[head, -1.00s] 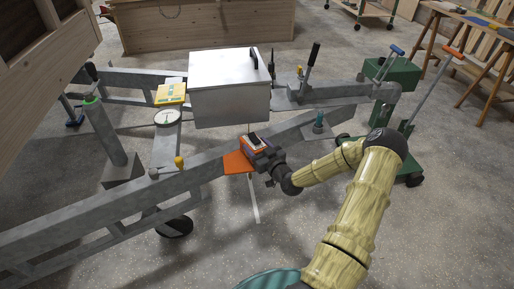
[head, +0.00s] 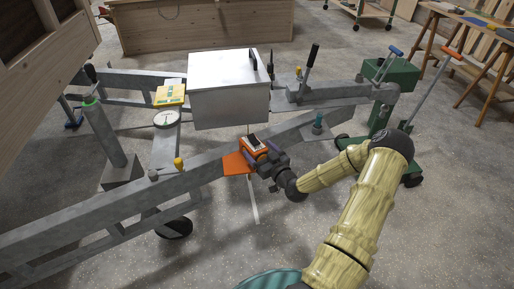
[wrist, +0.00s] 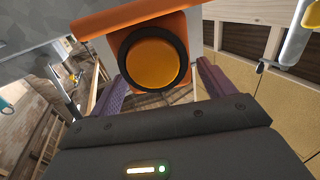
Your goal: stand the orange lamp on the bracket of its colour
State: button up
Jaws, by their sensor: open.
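In the wrist view the lamp's round amber lens (wrist: 152,63) with a black ring faces me, against the orange bracket edge (wrist: 125,17). My gripper (head: 264,156) is open, just right of the lamp. Its purple fingers lie on either side of the lamp's near end in the wrist view.
A large pale box (head: 228,95) stands behind the beam. A small teal-topped part (head: 318,121) sits on the beam to the right. The floor in front is clear.

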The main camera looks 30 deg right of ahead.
jog(key=s+d, duration=0.1)
jog(key=s, duration=0.8)
jog(key=shift+s+p, duration=0.25)
jog(key=shift+p, duration=0.05)
jog(key=a+f+n+g, duration=0.2)
jog(key=a+n+g, duration=0.1)
jog(key=a+g, duration=0.55)
jog(key=s+a+r+m+g+h, duration=0.1)
jog(key=s+a+r+m+g, duration=0.3)
jog(key=s+a+r+g, duration=0.3)
jog(key=s+a+r, duration=0.3)
jog(key=s+r, duration=0.3)
jog(key=s, duration=0.1)
jog(key=shift+s+a+r+h, duration=0.2)
jog(key=shift+s+a+h, duration=0.15)
jog(key=shift+a+h, duration=0.05)
